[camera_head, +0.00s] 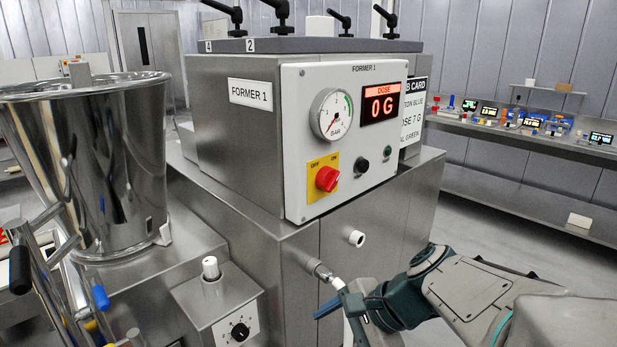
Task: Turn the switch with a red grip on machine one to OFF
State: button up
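The red-grip switch (327,179) sits on a yellow plate (315,194) on the front panel of the machine labelled FORMER 1 (296,150). The plate reads OFF at upper left and ON at upper right. The grip's exact pointing is too small to read surely. My gripper (338,303) is low, below and slightly right of the switch, well apart from it, near a metal spout on the machine's lower front. A blue finger-like part points left; whether the gripper is open or shut is not clear. The switch is unobstructed.
The panel also carries a round gauge (331,115), a red dose display (381,103) reading 0 G, and a black button (362,166). A white knob (356,238) projects below. A steel hopper (115,165) stands left. A bench (530,141) stands at right beyond open floor.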

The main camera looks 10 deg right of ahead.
jog(key=w+d+r+m+t+y+p, duration=0.25)
jog(key=w+d+r+m+t, duration=0.2)
jog(key=w+r+m, duration=0.4)
jog(key=m+t, duration=0.7)
jog(key=m, duration=0.2)
send_near(335, 183)
jog(key=p+x, duration=0.3)
jog(key=x, duration=0.6)
jog(key=shift+w+a+r, duration=0.1)
jog(key=shift+w+a, duration=0.15)
jog(key=shift+w, duration=0.05)
jog(key=c, duration=1)
